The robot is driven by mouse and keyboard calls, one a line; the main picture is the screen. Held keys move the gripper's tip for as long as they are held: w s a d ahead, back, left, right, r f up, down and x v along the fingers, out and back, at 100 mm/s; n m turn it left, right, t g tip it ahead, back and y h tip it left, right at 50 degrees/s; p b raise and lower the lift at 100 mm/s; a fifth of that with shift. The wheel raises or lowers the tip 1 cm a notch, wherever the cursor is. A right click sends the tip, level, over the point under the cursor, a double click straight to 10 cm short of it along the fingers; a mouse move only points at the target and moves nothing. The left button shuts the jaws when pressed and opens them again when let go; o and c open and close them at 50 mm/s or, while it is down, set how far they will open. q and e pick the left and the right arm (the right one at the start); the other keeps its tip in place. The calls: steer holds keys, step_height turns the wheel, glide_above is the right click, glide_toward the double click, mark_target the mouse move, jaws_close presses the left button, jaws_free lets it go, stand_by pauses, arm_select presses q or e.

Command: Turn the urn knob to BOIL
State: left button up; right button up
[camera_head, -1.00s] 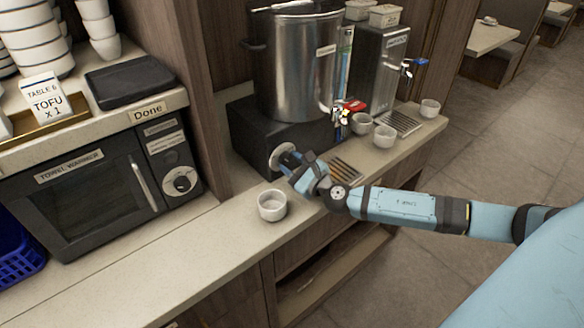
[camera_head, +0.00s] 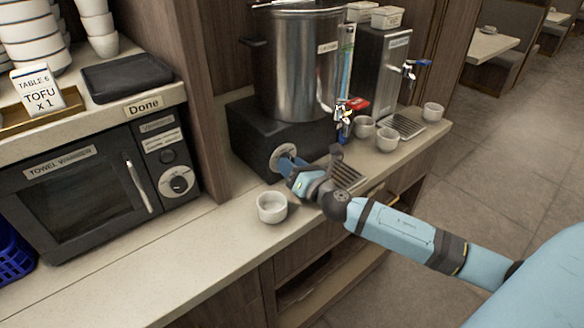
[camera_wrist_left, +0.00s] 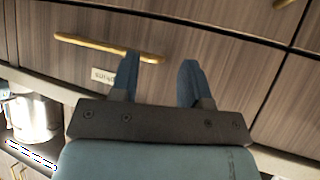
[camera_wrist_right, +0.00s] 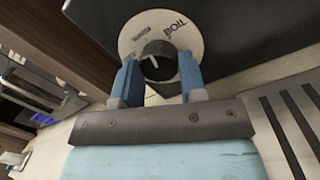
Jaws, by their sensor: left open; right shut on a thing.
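The urn (camera_head: 298,70) is a tall steel pot on a black base (camera_head: 255,130) with a round pale dial (camera_head: 281,155) on its front. In the right wrist view the dial (camera_wrist_right: 190,45) reads BOIL at its upper right, with a smaller blurred label at its upper left. The black knob (camera_wrist_right: 158,58) has a white mark that appears to point up and left, away from BOIL. My right gripper (camera_wrist_right: 160,80) has its blue fingers closed on the knob's sides; it also shows in the head view (camera_head: 288,166). My left gripper (camera_wrist_left: 158,75) is open and empty, facing wooden drawers.
A white cup (camera_head: 271,207) stands on the counter just in front of my right gripper. A drip grille (camera_head: 347,175) lies to its right. Several cups stand below the taps. A towel warmer (camera_head: 85,190) is at the left. A brass drawer handle (camera_wrist_left: 105,47) is near my left fingers.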

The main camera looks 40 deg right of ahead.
steer(key=m, duration=0.4)
steer(key=shift+r+h, duration=0.1)
steer(key=shift+h, duration=0.2)
steer(key=m+p, duration=0.1)
steer(key=m, duration=0.3)
steer(key=shift+a, duration=0.1)
arm_select(q)
steer(key=shift+s+r, duration=0.15)
steer(key=shift+s, duration=0.05)
arm_select(e)
steer(key=shift+m+h, duration=0.4)
steer(key=shift+m, duration=0.3)
arm_select(q)
steer(key=shift+a+p, duration=0.2)
steer(key=shift+p, duration=0.1)
arm_select(e)
steer(key=o, duration=0.9)
arm_select(q)
steer(key=shift+d, duration=0.25)
steer(key=shift+d, duration=0.1)
